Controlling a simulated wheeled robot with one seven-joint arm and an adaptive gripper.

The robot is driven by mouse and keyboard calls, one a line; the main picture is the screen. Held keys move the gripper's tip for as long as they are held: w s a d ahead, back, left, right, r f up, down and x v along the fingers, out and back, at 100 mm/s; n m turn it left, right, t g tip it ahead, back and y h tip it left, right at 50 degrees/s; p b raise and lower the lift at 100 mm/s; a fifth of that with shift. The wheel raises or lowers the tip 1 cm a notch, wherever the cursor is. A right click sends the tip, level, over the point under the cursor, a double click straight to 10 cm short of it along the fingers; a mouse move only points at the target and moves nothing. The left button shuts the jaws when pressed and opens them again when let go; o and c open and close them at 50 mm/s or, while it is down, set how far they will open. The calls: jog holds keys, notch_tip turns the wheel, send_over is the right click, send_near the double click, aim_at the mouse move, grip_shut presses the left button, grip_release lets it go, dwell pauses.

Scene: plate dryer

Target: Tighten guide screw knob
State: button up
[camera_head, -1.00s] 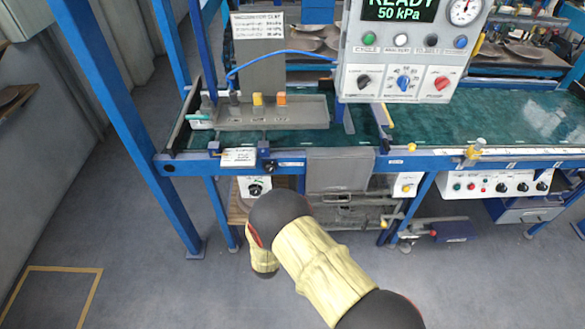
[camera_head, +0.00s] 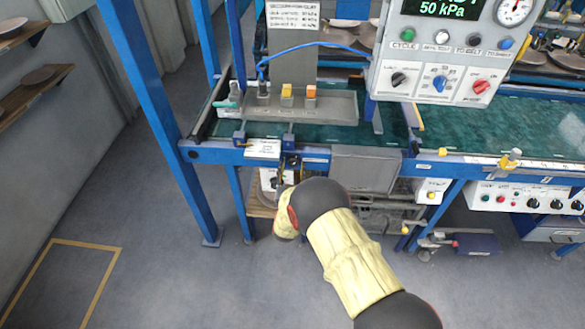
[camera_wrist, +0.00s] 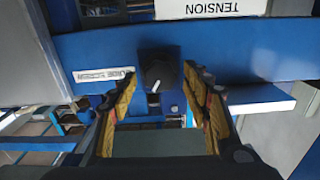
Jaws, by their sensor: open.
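The guide screw knob (camera_wrist: 158,70) is black with a white pointer mark. It sits on the front of the blue rail (camera_wrist: 230,52), right of a small white label reading roughly "GUIDE SCREW" in the wrist view. My gripper (camera_wrist: 160,80) is open, with one yellow-lined finger on each side of the knob in the picture. I cannot tell whether the fingertips reach around the knob or stop short of it; I see no clear contact. In the head view, dark finger parts (camera_head: 288,163) show at the blue front rail, and my arm hides part of the area below.
A white "TENSION" plate (camera_wrist: 212,8) is above the knob. A grey panel (camera_head: 365,170) hangs right of my gripper on the rail. A control box (camera_head: 445,60) with dials stands above the green belt (camera_head: 460,130). The floor at left is clear.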

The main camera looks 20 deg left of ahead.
jog(key=shift+w+r, duration=0.1)
jog(key=shift+w, duration=0.2)
jog(key=shift+c, duration=0.5)
jog(key=c, duration=1)
